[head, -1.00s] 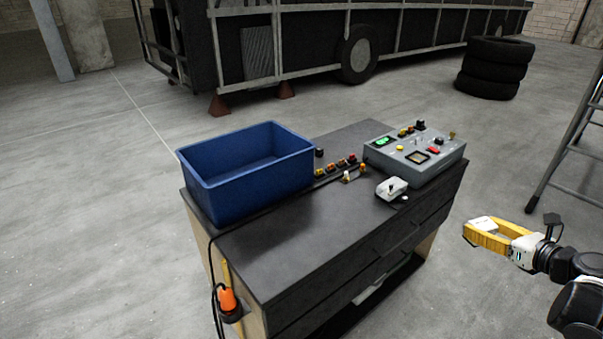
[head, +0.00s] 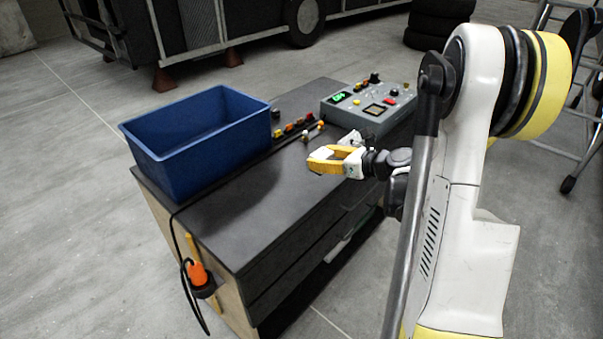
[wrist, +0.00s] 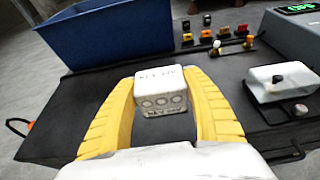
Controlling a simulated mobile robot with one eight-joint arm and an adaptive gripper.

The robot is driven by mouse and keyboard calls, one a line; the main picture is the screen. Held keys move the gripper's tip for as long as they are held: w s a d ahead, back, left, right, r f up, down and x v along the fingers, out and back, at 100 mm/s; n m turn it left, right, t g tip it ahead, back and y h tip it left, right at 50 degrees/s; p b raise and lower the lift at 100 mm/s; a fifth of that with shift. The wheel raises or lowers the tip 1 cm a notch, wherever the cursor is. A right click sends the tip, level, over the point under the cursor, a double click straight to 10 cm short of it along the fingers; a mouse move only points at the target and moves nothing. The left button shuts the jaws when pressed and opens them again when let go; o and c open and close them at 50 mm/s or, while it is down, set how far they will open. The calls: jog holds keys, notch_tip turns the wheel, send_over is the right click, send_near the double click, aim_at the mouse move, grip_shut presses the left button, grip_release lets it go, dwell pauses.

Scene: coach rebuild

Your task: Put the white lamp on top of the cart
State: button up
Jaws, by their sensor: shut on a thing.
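My gripper (head: 322,162) is shut on a small white block, which I take for the white lamp (wrist: 161,90). In the wrist view the lamp sits between the two yellow fingers, with dark lettering on top and three round marks on its side. The cart (head: 240,222) has a dark top and drawers at its front. In the head view my gripper is over the right part of the cart top. In the wrist view bare cart top (wrist: 85,95) shows around the fingers. I cannot tell whether the lamp touches the top.
A blue bin (head: 200,140) stands on the cart's left end. A grey control box (head: 372,108) stands at the back right. A row of small coloured parts (wrist: 212,35) lies between them. Another white device (wrist: 283,82) lies right of my gripper. The front left top is clear.

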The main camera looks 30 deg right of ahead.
jog(key=w+a+f, duration=0.1)
jog(key=w+a+f+b, duration=0.1)
jog(key=a+f, duration=0.1)
jog(key=shift+w+a, duration=0.2)
jog(key=shift+w, duration=0.2)
jog(key=shift+f+b, duration=1.3)
jog(key=shift+f, duration=0.55)
jog(key=shift+f, duration=0.15)
jog(key=o, duration=1.3)
jog(key=shift+c, duration=0.2)
